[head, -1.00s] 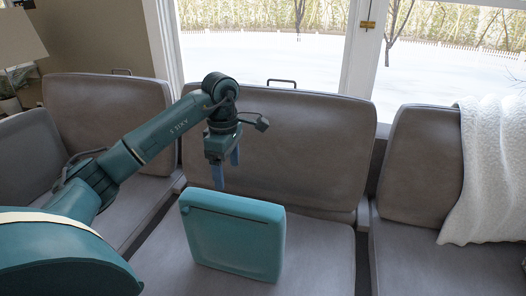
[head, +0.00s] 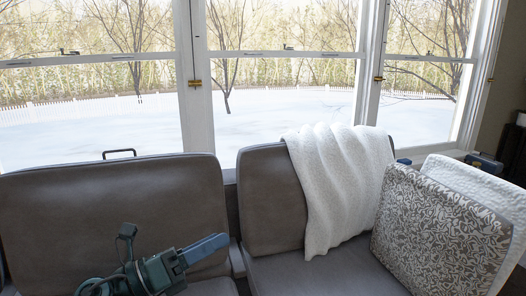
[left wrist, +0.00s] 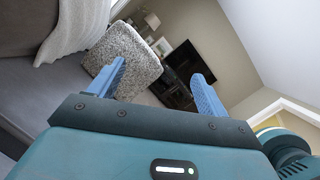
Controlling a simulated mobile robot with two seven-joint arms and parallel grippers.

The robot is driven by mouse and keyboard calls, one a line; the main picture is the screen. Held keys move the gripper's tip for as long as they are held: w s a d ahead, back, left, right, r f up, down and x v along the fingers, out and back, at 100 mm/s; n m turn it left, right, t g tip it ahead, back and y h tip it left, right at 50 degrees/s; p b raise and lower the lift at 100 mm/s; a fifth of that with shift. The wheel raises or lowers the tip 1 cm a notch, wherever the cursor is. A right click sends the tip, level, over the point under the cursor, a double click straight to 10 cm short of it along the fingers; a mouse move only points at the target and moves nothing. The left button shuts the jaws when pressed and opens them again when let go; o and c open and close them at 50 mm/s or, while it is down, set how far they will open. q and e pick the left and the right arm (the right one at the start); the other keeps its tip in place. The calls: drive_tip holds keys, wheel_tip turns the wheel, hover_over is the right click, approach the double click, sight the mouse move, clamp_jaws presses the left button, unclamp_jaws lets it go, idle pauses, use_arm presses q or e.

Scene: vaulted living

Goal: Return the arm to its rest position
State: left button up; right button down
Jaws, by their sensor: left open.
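My left gripper (head: 205,248) is low in the head view, in front of the grey sofa's backrest, with its blue fingers pointing to the right. The dark green wrist behind it leaves the picture at the bottom edge. In the left wrist view, the two blue fingers stand wide apart (left wrist: 160,70) with nothing between them. The gripper is open and empty. My right gripper is in neither view now.
The grey sofa (head: 110,205) runs below tall windows. A white throw (head: 335,180) hangs over its right backrest. A patterned pillow (head: 435,235) and a white pillow (head: 485,190) lean at the right end. The wrist view shows a television (left wrist: 188,72) on the far wall.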

use_arm(q)
drive_tip(key=s+a+f+n+t+y, duration=0.25)
drive_tip(key=a+f+n+y, duration=0.5)
drive_tip(key=n, duration=0.75)
drive_tip(key=s+a+f+n+t+y, duration=0.1)
drive_tip(key=a+f+n+t+y, duration=0.3)
drive_tip(key=n+y, duration=0.95)
drive_tip(key=s+f+n+g+h, duration=0.2)
drive_tip(key=s+f+n+g, duration=0.4)
drive_tip(key=s, duration=0.4)
drive_tip(key=s+f+n+g+h, duration=0.2)
drive_tip(key=s+f+n+g, duration=0.2)
drive_tip(key=s+f+g, duration=0.5)
drive_tip(key=w+d+r+t+h+p, duration=0.1)
drive_tip(key=w+d+r+t+p, duration=0.1)
drive_tip(key=r+p, duration=0.5)
drive_tip(key=w+d+r+m+t+h+p, duration=0.1)
drive_tip(key=d+r+t+p, duration=0.4)
drive_tip(key=p, duration=0.7)
drive_tip(key=shift+w+r+t+h, duration=0.5)
drive_tip(key=shift+w+r+t, duration=0.3)
drive_tip(key=shift+r+t, duration=0.05)
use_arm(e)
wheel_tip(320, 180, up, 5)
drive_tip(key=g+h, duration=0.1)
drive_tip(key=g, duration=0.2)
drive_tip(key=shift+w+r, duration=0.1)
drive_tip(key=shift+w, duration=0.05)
